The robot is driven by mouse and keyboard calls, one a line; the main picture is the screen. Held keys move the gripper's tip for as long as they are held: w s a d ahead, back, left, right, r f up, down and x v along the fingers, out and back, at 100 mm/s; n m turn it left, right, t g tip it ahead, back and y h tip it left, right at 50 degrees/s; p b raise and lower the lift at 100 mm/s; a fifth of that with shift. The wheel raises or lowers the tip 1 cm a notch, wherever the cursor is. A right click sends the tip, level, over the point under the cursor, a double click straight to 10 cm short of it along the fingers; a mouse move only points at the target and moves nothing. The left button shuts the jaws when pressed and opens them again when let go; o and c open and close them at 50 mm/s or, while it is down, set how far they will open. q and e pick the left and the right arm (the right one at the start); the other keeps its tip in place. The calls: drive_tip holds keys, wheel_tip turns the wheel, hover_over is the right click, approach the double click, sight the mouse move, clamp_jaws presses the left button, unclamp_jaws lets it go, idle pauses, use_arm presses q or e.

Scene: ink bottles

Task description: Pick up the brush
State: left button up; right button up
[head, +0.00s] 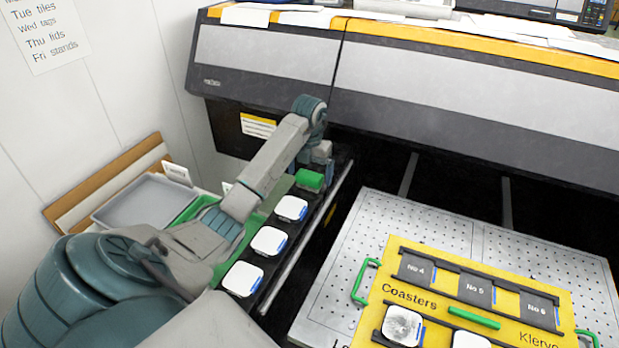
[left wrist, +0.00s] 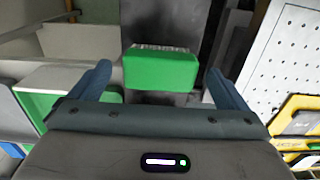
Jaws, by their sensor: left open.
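The brush (head: 309,180) is a small green block at the far end of the dark strip beside the printer. In the left wrist view the brush (left wrist: 160,70) lies between my two fingers, with a pale bristly edge along its far side. My left gripper (head: 319,162) is open at the brush, its fingers spread to either side with a visible gap. Whether the fingertips reach down to the brush's height is hard to tell. My right gripper is not in view.
Several white coasters (head: 268,241) sit in a row on the dark strip nearer me. A yellow board (head: 447,262) with numbered slots lies on a perforated table (head: 360,225) at right. A grey tray (head: 145,200) stands at left. The large printer (head: 440,90) spans the back.

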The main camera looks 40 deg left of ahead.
use_arm(q)
drive_tip(key=shift+f, duration=0.9)
drive_tip(key=shift+r, duration=0.1)
drive_tip(key=c, duration=1.1)
drive_tip(key=shift+r, duration=0.15)
